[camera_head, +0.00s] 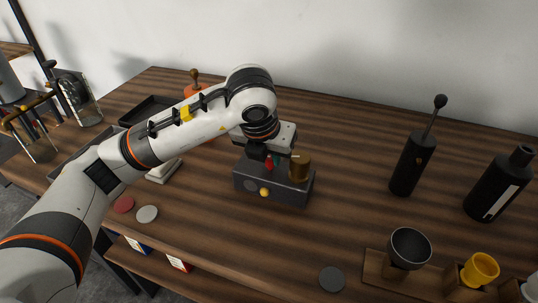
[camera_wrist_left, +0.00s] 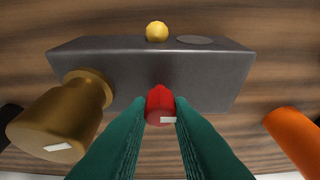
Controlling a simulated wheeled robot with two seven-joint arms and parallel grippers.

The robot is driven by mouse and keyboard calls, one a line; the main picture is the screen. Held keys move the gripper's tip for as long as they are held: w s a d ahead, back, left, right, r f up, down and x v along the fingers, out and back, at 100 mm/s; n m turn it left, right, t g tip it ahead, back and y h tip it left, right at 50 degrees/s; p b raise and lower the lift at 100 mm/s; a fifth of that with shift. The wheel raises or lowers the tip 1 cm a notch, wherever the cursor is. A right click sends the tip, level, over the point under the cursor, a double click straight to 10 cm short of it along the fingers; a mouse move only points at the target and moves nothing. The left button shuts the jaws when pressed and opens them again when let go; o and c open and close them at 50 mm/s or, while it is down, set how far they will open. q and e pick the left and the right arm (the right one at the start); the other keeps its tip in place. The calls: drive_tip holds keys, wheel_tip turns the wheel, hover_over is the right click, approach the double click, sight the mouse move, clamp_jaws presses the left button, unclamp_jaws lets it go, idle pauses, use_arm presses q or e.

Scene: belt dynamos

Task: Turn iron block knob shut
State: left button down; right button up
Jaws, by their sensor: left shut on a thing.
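The iron block (camera_head: 290,194) is a dark grey box near the middle of the table in the head view. In the left wrist view the block (camera_wrist_left: 120,70) spans the upper middle. A red knob (camera_wrist_left: 160,103) sticks out of it, and it also shows in the head view (camera_head: 269,164). My left gripper (camera_wrist_left: 160,112) has its green fingers closed on both sides of the red knob. In the head view, the left gripper (camera_head: 267,158) reaches the block from above and behind. A brass cylinder (camera_head: 300,167) and a small yellow ball (camera_head: 264,192) are also on the block. My right gripper is out of view.
A black bottle with a rod (camera_head: 412,165) and another black bottle (camera_head: 498,185) stand to the right. A dark cup (camera_head: 410,248) and yellow cup (camera_head: 480,270) are at front right. Loose discs (camera_head: 332,279) lie near the front edge. Dark trays (camera_head: 150,108) sit at left.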

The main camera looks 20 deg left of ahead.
use_arm(q)
drive_tip(key=c, duration=1.3)
unclamp_jaws()
drive_tip(key=v, duration=1.2)
